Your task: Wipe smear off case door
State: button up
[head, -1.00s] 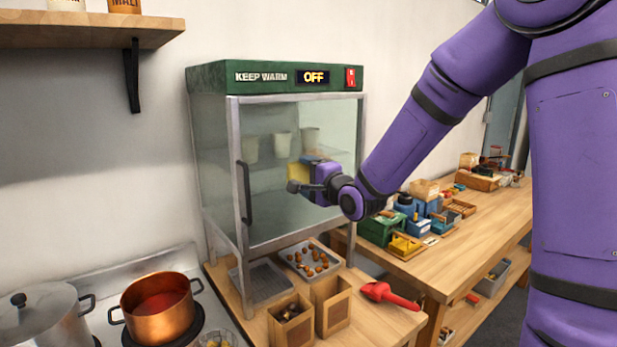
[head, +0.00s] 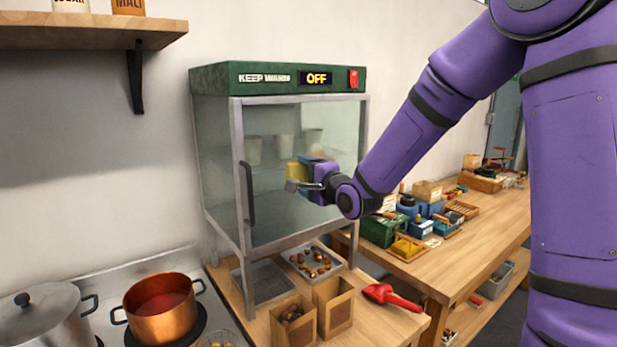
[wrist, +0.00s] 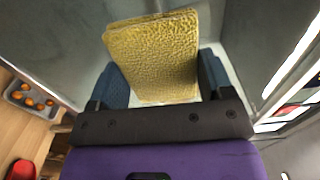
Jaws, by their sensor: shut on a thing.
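The case door (head: 282,205) is a closed, metal-framed glass panel on the front of the green-topped warming case, with a dark handle at its left. My gripper (head: 301,173) is in front of the middle of the glass, shut on a yellow textured cloth (head: 293,172). In the wrist view the folded cloth (wrist: 155,55) sits between two blue finger pads, facing the glass. It is at or very close to the pane; I cannot tell contact for sure. A faint tan patch (head: 327,152) shows just above and right of my gripper, possibly the smear; its lower part may be hidden.
A red scoop (head: 390,297), two small boxes (head: 333,308) and a tray of chestnuts (head: 312,262) are below the case. A copper pot (head: 162,308) stands on the stove at left. A workbench (head: 480,235) with several boxes extends right.

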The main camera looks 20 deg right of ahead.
jog(key=shift+w, duration=0.2)
jog(key=shift+w+d, duration=0.6)
jog(key=shift+d, duration=1.3)
jog(key=shift+w+d, duration=0.65)
jog(key=shift+d, duration=1.25)
jog(key=shift+w+d, duration=0.6)
jog(key=shift+d, duration=1.3)
jog(key=shift+a, duration=0.1)
jog(key=shift+s+a, duration=0.6)
jog(key=shift+a, duration=1.3)
jog(key=shift+s+a, duration=0.6)
jog(key=shift+a, duration=1.3)
jog(key=shift+s+a, duration=0.6)
jog(key=shift+a, duration=1.3)
jog(key=shift+r, duration=0.15)
